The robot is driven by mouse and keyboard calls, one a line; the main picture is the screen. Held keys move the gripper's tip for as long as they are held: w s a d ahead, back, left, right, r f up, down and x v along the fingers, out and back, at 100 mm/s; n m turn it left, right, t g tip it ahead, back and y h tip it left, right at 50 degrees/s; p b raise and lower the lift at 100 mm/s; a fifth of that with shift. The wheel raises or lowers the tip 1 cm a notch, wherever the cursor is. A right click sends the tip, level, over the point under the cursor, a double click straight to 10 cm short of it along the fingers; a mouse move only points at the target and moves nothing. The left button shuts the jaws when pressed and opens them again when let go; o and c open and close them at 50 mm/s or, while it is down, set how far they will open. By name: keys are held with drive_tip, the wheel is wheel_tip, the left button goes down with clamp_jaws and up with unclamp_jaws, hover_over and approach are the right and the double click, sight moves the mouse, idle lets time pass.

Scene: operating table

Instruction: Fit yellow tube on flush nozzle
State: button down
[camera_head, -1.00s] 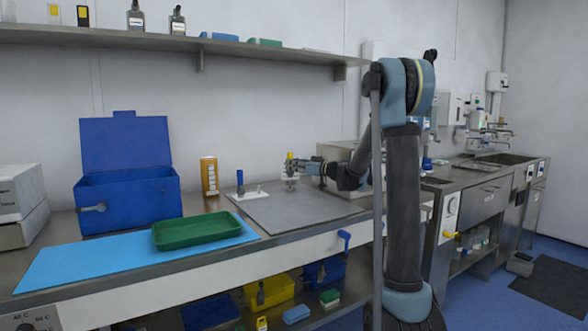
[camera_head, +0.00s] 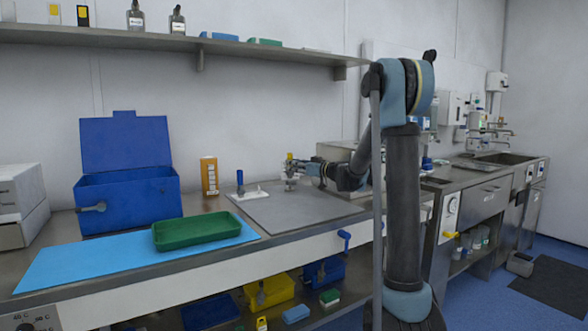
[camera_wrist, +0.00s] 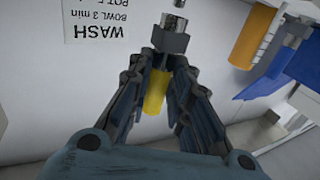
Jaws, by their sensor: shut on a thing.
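My gripper (camera_head: 292,171) is shut on the yellow tube (camera_head: 290,156) above the grey mat. In the wrist view, which is upside down, the yellow tube (camera_wrist: 154,92) shows between the fingers, and the fingertips (camera_wrist: 168,44) close around its lower part. A metal cylinder (camera_wrist: 175,22), which looks like the flush nozzle, lies just past the fingertips, roughly in line with the tube. The fingertips hide the tube's lower end, so I cannot tell whether tube and nozzle touch. In the head view these parts are small.
The grey mat (camera_head: 300,211) is mostly clear. A white plate with a blue-handled tool (camera_head: 240,181) stands to its left, near an orange box (camera_head: 209,177). Further left are a green tray (camera_head: 197,231) and an open blue box (camera_head: 129,207). A shelf (camera_head: 120,39) runs above.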

drive_tip(key=shift+f, duration=0.95)
drive_tip(key=shift+r, duration=0.2)
drive_tip(key=shift+r, duration=0.7)
drive_tip(key=shift+f, duration=0.85)
idle(1.3)
drive_tip(key=c, duration=1.4)
unclamp_jaws()
